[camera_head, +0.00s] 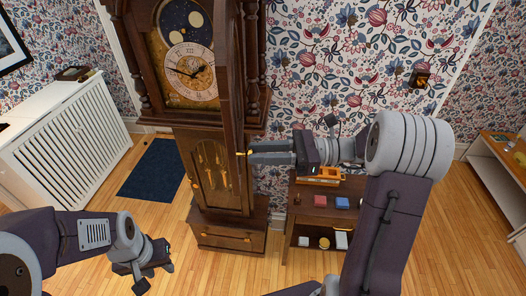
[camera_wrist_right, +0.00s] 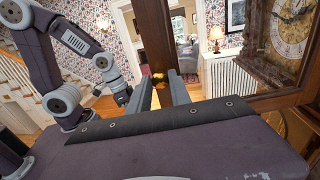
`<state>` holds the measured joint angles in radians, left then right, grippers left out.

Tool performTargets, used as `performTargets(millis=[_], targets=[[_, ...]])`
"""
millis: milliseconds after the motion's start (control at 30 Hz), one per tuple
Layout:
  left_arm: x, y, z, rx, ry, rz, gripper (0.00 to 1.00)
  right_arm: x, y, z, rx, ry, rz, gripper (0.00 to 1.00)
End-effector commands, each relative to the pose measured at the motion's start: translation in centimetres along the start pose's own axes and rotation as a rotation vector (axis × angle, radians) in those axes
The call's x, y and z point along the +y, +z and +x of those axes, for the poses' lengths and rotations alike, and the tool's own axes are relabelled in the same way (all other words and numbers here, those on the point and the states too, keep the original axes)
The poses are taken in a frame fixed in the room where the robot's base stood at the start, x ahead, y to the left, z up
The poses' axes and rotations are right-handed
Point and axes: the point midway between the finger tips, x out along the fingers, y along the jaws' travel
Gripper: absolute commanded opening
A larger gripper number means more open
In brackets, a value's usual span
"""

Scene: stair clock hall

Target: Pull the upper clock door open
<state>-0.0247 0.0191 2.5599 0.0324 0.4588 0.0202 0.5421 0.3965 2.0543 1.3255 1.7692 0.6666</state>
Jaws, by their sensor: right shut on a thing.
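The tall brown clock (camera_head: 203,215) stands against the wall in the head view. Its upper door (camera_head: 232,60) is swung out and shows nearly edge-on at the right of the bare dial (camera_head: 190,72). In the right wrist view the door (camera_wrist_right: 153,35) is a dark upright strip, with the dial (camera_wrist_right: 292,28) uncovered to its right. My right gripper (camera_head: 247,153) is shut on the door's small brass knob (camera_wrist_right: 158,77) by the lower part of the door. My left gripper (camera_head: 150,262) hangs low at the left, apart from the clock; its finger gap is unclear.
A low table (camera_head: 314,216) with small boxes stands right of the clock, beneath my right arm. A white slatted radiator cover (camera_head: 66,135) stands left. A dark blue mat (camera_head: 155,170) lies on the wooden floor, which is otherwise open in front.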

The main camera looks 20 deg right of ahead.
Motion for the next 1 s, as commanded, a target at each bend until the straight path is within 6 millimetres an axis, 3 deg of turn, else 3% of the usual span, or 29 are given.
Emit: performTargets(millis=[100, 133, 200, 567, 800, 1000], targets=[[0.0, 0.0, 0.0, 0.0, 0.0, 0.0, 0.36, 0.0, -0.1, 0.0, 0.003, 0.002, 0.001, 0.0], [0.0, 0.0, 0.0, 0.0, 0.0, 0.0, 0.36, 0.0, -0.1, 0.0, 0.003, 0.002, 0.001, 0.32], [0.0, 0.0, 0.0, 0.0, 0.0, 0.0, 0.36, 0.0, -0.1, 0.0, 0.002, 0.001, 0.001, 0.45], [0.0, 0.1, 0.6, 0.0, 0.0, 0.0, 0.36, -0.1, -0.3, -0.8, 0.001, -0.003, -0.003, 0.45], [-0.1, 0.3, 3.1, 0.0, 0.0, 0.0, 0.36, -0.1, -0.6, -6.1, 0.001, -0.006, -0.002, 0.45], [-0.1, 0.4, 3.8, 0.0, 0.0, 0.0, 0.36, -0.1, -0.3, -8.8, 0.001, -0.001, -0.001, 0.45]])
